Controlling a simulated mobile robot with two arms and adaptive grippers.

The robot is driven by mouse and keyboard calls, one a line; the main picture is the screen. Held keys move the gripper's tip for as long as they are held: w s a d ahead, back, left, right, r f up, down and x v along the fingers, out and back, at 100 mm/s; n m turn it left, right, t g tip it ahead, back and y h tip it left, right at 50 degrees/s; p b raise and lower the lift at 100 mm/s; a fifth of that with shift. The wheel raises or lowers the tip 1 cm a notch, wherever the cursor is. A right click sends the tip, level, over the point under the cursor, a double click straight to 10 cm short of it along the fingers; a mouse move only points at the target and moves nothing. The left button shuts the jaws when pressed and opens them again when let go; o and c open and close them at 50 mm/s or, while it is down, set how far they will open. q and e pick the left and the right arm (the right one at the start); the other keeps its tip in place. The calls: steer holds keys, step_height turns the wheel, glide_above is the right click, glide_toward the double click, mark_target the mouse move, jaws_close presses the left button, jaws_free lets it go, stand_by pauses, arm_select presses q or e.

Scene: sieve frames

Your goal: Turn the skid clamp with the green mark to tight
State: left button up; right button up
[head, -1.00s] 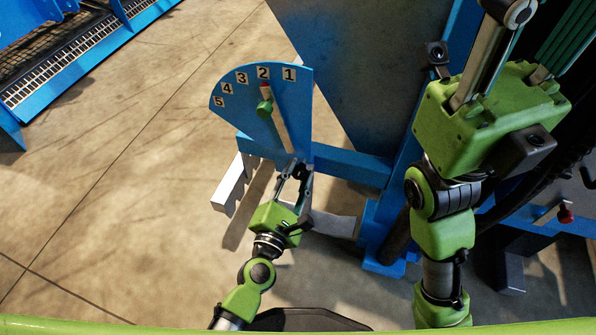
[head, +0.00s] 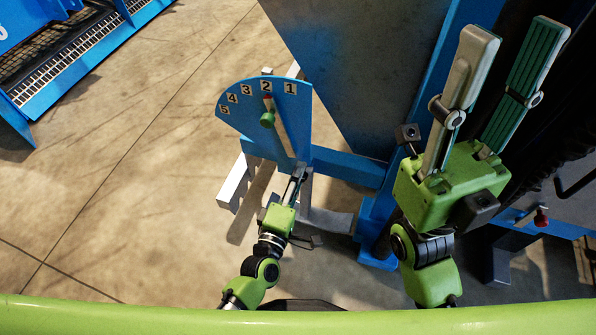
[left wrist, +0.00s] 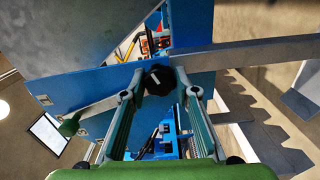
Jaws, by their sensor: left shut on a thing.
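In the left wrist view, my left gripper (left wrist: 159,82) has its fingers on both sides of a round black knob (left wrist: 158,79) with a pale line on its face, and is shut on it. In the head view, the left gripper (head: 299,174) is at the lower end of the blue numbered plate (head: 285,115); the fingers hide the knob there. I cannot make out a green mark on the knob. A lever with a green handle (head: 267,120) stands near number 2 on that plate. My right gripper (head: 518,30) is open and empty at the upper right.
A blue frame (head: 350,167) and a large grey hopper panel (head: 350,60) stand behind the plate. A red knob (head: 541,217) is at the far right.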

arm_select(q)
steer(key=shift+m+p, duration=1.2)
steer(key=shift+m, duration=1.1)
steer(key=o, duration=1.1)
steer(key=shift+s, duration=0.15)
steer(key=v, duration=1.2)
